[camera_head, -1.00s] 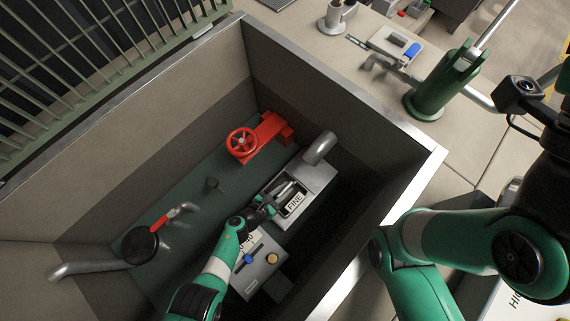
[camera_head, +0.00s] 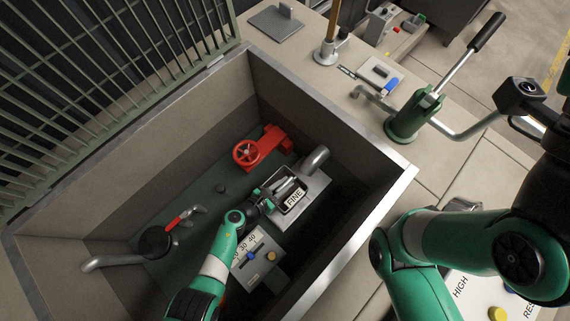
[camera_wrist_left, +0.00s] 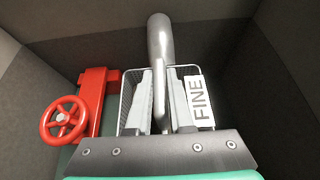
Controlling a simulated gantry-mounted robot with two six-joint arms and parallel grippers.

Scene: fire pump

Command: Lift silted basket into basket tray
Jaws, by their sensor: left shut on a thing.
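The basket (camera_head: 294,199), labelled FINE, sits at the grey inlet housing inside the sunken pit. In the left wrist view it shows as a wire mesh basket (camera_wrist_left: 129,92) straight ahead, with a bent grey pipe (camera_wrist_left: 160,48) behind and above it. My left gripper (camera_head: 268,203) reaches down into the pit and is shut on the basket's handle; its two fingers show in front of the mesh. I cannot tell whether the basket is clear of its seat, and silt is not distinguishable. I cannot identify the basket tray with certainty.
Pit walls with a metal rim (camera_head: 362,238) surround the basket. A red valve with handwheel (camera_head: 248,153) stands close beside it. A control panel (camera_head: 257,262) lies below. A green hand pump (camera_head: 408,118) and a flat grey plate (camera_head: 275,24) are on the ledge.

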